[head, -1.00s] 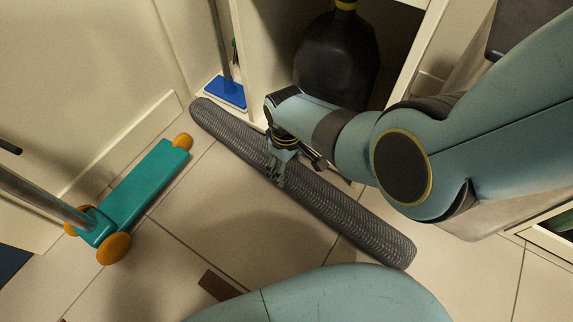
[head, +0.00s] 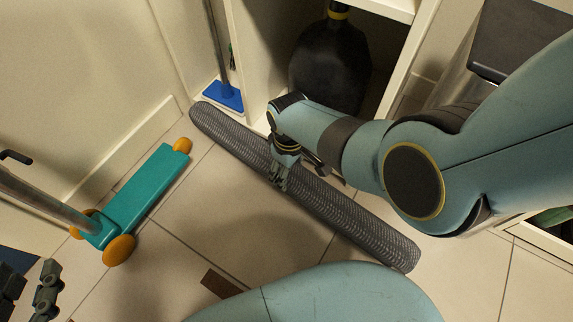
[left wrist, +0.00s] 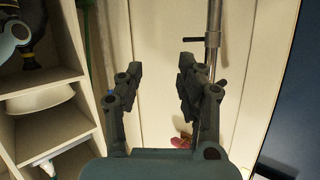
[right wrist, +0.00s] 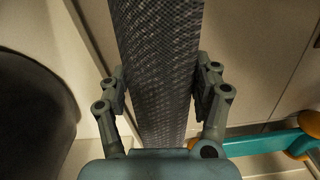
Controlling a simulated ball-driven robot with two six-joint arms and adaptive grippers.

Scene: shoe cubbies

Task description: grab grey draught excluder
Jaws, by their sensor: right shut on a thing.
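The grey draught excluder (head: 345,213) is a long textured roll lying diagonally on the tiled floor, along the front of the cubbies. My right gripper (head: 280,180) is shut on it near its middle. In the right wrist view, my right gripper's fingers (right wrist: 160,85) lie on either side of the excluder (right wrist: 158,60), which runs between them. My left gripper (head: 28,285) shows at the lower left corner of the head view, away from the excluder. In the left wrist view, my left gripper's fingers (left wrist: 158,78) are apart with nothing between them.
A teal scooter (head: 140,197) with orange wheels stands on the floor at left, near my left gripper. A blue mop-like head (head: 223,96) stands at the excluder's far end. A dark rounded object (head: 330,70) sits in a cubby. Open tile (head: 245,235) lies in front of the excluder.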

